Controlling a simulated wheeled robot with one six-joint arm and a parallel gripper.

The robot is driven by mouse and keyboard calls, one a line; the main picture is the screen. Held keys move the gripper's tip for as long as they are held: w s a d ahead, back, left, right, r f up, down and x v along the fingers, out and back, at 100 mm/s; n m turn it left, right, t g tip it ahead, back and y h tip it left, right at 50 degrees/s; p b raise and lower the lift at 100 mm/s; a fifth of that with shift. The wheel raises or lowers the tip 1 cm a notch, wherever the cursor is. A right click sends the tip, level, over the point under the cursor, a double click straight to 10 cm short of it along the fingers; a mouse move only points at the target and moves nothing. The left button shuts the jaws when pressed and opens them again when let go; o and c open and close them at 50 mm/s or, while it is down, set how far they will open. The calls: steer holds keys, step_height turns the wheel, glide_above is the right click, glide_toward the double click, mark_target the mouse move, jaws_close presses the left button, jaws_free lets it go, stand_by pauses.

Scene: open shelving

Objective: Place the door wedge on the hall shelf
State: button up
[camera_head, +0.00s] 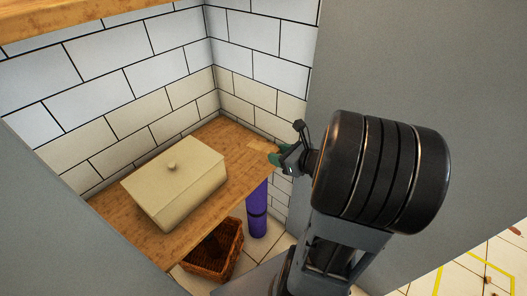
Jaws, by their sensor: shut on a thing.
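The wooden shelf (222,133) runs along the white tiled wall in the alcove. My gripper (284,158) is at the shelf's right end, near its front edge. It is shut on a small green thing, which I take to be the door wedge (273,158). Most of the wedge is hidden by the jaws. It shows over the shelf's right end, but I cannot tell whether it touches the board.
A cream lidded box (175,180) fills the shelf's left and middle. A pale flat patch (260,145) lies near the right end; the board between is clear. Below are a purple roll (257,210) and a wicker basket (214,250). A grey wall (430,80) stands at right.

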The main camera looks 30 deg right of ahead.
steer(key=b, duration=0.5)
glide_above(265, 164)
steer(key=f, duration=0.8)
steer(key=shift+s, duration=0.25)
steer(key=shift+w+f+b, duration=0.15)
steer(key=shift+f+b, duration=0.55)
steer(key=shift+f, duration=0.9)
steer(key=shift+f, duration=0.2)
steer(key=o, duration=0.9)
